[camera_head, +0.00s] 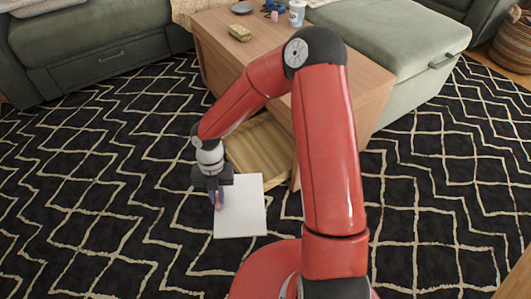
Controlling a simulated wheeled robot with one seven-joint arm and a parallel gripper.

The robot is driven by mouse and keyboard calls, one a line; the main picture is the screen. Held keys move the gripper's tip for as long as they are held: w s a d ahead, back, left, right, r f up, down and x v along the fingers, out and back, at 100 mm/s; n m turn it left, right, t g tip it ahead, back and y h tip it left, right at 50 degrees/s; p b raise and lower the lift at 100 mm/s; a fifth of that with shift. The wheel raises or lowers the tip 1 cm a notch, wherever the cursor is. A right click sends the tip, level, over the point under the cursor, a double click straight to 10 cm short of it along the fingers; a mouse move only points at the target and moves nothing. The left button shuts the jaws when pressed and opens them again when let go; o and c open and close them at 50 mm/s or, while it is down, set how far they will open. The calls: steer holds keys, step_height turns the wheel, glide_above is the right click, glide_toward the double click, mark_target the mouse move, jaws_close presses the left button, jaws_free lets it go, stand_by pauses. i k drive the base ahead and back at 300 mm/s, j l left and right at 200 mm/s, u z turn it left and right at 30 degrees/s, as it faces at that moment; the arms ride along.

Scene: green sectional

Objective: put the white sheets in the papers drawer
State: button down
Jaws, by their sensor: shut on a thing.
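The white sheets (243,212) show as a flat white rectangle just in front of the wooden drawer. My gripper (216,200) is at their left edge, pointing down, and is shut on them. The sheets look level and seem to be above the rug, but their height is hard to tell. An open wooden drawer (257,148) sticks out of the low wooden table, behind and to the right of my gripper. My arm hides part of the drawer, and its inside looks bare where it shows.
The wooden table (215,38) carries a yellowish block (239,32), a dark dish (242,8), a cup (297,12) and small blue and pink things. Green sofa sections stand behind at left and right. A wicker basket (513,42) is at far right. The patterned rug (110,190) is clear at left.

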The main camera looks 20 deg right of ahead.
mark_target(258, 162)
steer(key=i+l, duration=0.75)
steer(key=i, duration=0.1)
